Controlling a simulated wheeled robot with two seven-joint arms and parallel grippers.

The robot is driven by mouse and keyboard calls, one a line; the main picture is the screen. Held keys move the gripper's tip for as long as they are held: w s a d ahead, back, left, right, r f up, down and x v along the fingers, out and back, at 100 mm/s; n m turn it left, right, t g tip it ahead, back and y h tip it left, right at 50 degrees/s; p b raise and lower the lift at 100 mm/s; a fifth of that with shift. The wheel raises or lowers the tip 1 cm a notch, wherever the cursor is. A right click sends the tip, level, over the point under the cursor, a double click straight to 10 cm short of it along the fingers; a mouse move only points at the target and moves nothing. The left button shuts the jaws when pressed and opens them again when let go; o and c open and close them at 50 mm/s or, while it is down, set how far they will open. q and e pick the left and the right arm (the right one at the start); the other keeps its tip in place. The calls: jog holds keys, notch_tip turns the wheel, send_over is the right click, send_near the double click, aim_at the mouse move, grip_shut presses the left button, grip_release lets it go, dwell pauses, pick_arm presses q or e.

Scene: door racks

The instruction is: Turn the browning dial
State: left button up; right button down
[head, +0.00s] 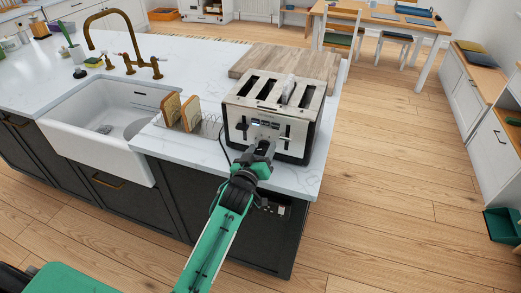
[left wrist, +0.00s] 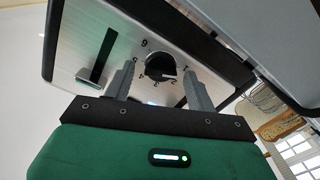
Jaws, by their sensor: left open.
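The silver and black toaster (head: 297,128) stands on the white worktop near its right end. Its browning dial (left wrist: 158,65) is a dark round knob with numbers around it on the metal front panel, seen close up in the left wrist view. My left gripper (left wrist: 160,70) is open, with one finger on each side of the dial in that view. I cannot tell whether the fingers touch it. In the head view the left gripper (head: 262,148) is at the toaster's front and hides part of it. My right gripper is not in view.
A wire rack with bread slices (head: 190,113) stands just left of the toaster. A wooden board (head: 320,66) lies behind it. A white sink (head: 95,140) with a brass tap (head: 136,52) is further left. A black lever slot (left wrist: 98,62) is beside the dial.

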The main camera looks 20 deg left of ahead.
pick_arm(q)
jog(key=c, duration=1)
jog(key=shift+m, duration=0.3)
jog(key=m+p, duration=0.1)
jog(key=m, duration=0.2)
jog(key=m+p, duration=0.1)
jog(key=m, duration=0.4)
jog(key=shift+d, duration=0.1)
jog(key=m+p, duration=0.1)
jog(key=m, duration=0.3)
jog(key=shift+d+m, duration=0.1)
jog(key=shift+m, duration=0.2)
jog(key=m, duration=0.4)
jog(key=shift+f+m, duration=0.1)
jog(key=shift+m, duration=0.2)
